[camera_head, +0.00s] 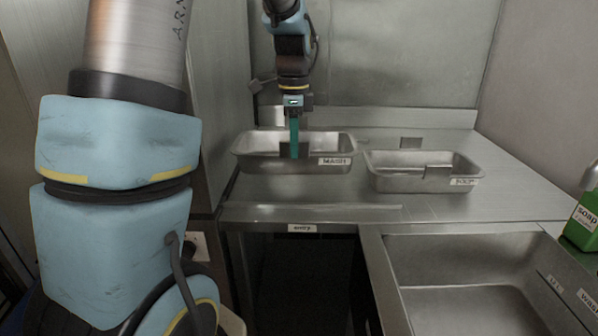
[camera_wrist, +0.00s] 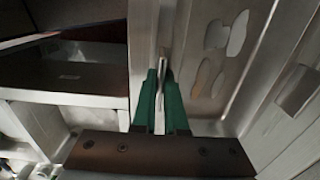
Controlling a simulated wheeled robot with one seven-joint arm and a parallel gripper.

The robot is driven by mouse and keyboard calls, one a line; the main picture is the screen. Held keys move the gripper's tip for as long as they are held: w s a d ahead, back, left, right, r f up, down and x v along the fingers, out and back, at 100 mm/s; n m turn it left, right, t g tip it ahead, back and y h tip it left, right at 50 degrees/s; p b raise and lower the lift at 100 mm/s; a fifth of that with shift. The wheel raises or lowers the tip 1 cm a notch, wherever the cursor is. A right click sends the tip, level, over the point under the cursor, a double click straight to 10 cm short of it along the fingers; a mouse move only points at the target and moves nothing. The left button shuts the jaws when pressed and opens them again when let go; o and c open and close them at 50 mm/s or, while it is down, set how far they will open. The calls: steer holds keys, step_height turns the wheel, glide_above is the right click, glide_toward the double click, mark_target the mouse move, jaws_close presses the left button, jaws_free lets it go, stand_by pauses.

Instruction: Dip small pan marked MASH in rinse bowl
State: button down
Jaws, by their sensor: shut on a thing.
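The small metal pan marked MASH (camera_head: 247,158) is on or just above the steel counter at the back left; I cannot tell whether it touches. My gripper (camera_head: 294,150) comes down from above, and its green fingers are shut on a dark tab at the pan's near wall. In the wrist view my gripper (camera_wrist: 164,95) has a thin upright edge between its fingers, with the pan's inner floor (camera_wrist: 205,75) to the right. I cannot identify a rinse bowl in either view.
A second labelled metal pan (camera_head: 400,180) stands right of the MASH pan. A sink basin (camera_head: 460,265) with a label reading wash is at the front right, with a green soap bottle (camera_head: 582,222) beside it. Walls close the back and left.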

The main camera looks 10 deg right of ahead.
steer(key=shift+r+p, duration=1.95)
steer(key=shift+r, duration=0.8)
steer(key=shift+f, duration=0.1)
